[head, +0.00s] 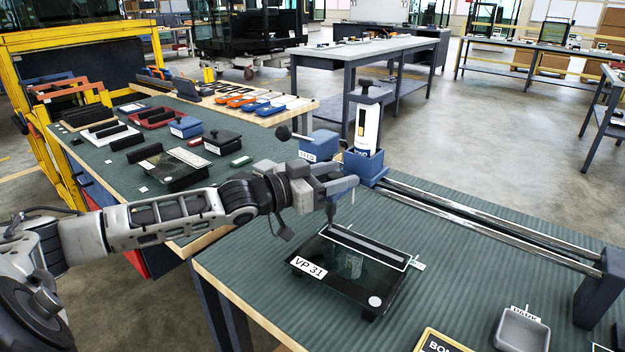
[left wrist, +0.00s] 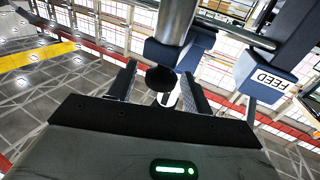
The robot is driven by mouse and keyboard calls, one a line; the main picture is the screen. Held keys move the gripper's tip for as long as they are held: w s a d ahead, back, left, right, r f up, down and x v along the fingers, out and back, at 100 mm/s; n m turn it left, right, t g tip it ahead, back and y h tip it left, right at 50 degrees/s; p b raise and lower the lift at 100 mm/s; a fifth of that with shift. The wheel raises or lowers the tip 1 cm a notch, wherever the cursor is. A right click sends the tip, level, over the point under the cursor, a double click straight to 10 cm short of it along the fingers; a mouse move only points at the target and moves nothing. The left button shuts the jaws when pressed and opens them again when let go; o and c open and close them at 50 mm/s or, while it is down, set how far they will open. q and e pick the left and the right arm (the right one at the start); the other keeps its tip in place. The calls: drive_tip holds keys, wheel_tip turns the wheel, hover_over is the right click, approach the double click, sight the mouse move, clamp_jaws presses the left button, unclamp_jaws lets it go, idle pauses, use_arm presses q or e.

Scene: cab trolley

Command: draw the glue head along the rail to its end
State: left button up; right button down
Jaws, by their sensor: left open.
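The glue head has a white cartridge (head: 367,127) standing in a blue carriage (head: 364,166). The carriage sits at the left end of a twin-rod rail (head: 490,222), which runs right to a dark end block (head: 598,288). A dark panel labelled VP 31 (head: 312,270) lies below on the green mat. My left gripper (head: 345,183) is open at the carriage's near left side. In the left wrist view, a black round end (left wrist: 160,78) shows between the open fingers (left wrist: 157,92); I cannot tell if they touch it. My right gripper is out of view.
A blue FEED block (head: 320,146) with a black ball knob (head: 284,133) stands just left of the carriage. A grey PARK tray (head: 520,330) and a framed sign (head: 440,342) lie at the front right. The mat between panel and rail is mostly clear.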

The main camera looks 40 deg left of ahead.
use_arm(q)
drive_tip(key=shift+v, duration=1.6)
drive_tip(key=shift+p+v, duration=0.35)
drive_tip(key=shift+v, duration=0.85)
drive_tip(key=p+v, duration=0.6)
drive_tip(key=v, duration=0.4)
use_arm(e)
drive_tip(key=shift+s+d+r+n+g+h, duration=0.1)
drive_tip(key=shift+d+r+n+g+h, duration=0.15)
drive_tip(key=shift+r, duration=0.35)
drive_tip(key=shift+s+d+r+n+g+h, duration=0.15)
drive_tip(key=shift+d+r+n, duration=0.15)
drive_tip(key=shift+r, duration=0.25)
use_arm(q)
drive_tip(key=shift+s+a, duration=0.1)
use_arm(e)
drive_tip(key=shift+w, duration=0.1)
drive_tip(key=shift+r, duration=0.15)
